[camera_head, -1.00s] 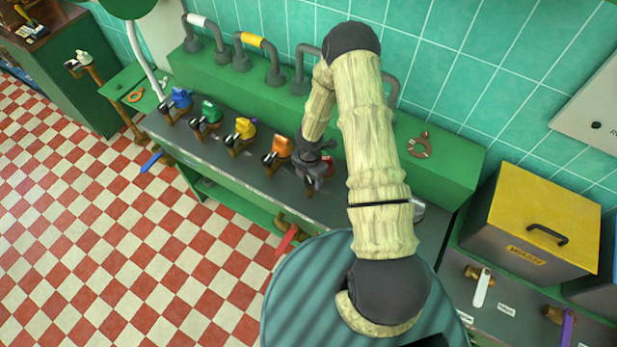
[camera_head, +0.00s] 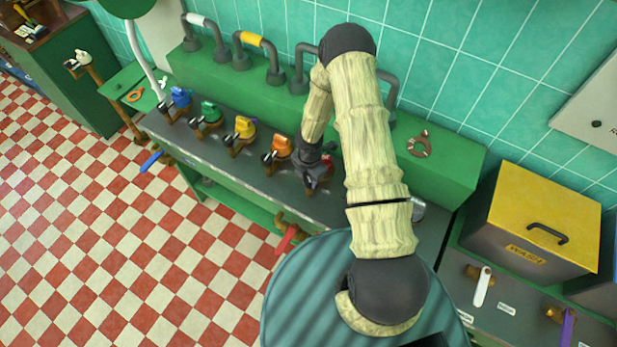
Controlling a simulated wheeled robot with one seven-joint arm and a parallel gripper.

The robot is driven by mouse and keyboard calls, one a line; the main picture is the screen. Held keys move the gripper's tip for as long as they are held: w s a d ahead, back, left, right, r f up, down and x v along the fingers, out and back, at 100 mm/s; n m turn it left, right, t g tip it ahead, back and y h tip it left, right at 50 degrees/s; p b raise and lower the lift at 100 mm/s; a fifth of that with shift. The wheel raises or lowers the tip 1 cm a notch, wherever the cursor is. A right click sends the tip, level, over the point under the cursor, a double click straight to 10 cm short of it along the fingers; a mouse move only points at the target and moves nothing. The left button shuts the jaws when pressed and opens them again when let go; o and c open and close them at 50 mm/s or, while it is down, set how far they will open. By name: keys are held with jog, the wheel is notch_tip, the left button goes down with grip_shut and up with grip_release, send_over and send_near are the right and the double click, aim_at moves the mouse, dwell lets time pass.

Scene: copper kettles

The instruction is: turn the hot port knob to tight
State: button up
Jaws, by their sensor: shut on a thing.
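A row of valve knobs stands on the dark bench top: blue (camera_head: 181,97), green (camera_head: 210,113), yellow (camera_head: 245,128) and orange (camera_head: 281,146). At the right end of this row, a dark red knob (camera_head: 325,171) shows partly behind my gripper (camera_head: 316,178). My gripper points down and is shut on this knob; its fingertips and the exact grip are mostly hidden. I cannot read any port label or tight mark here, so I cannot tell which knob is the hot port one.
Grey pipes (camera_head: 273,62) rise from the green ledge behind the knobs. A brown ring-shaped piece (camera_head: 419,144) lies on the ledge to the right. A yellow-lidded box (camera_head: 545,220) stands at the right. A red lever (camera_head: 286,238) and a blue lever (camera_head: 151,161) stick out at the bench front.

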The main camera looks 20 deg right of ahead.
aim_at(309, 179)
jog(key=shift+w+a, duration=0.1)
jog(key=m+b, duration=0.3)
jog(key=m, duration=0.1)
jog(key=shift+f+m, duration=0.1)
jog(key=shift+m, duration=0.2)
jog(key=m+b, duration=0.3)
jog(key=m, duration=0.1)
jog(key=shift+m, duration=0.4)
jog(key=shift+r, duration=0.2)
jog(key=o, duration=1)
notch_tip(309, 179, up, 17)
jog(key=b, duration=0.1)
jog(key=shift+r+b, duration=0.15)
jog(key=shift+b, duration=0.2)
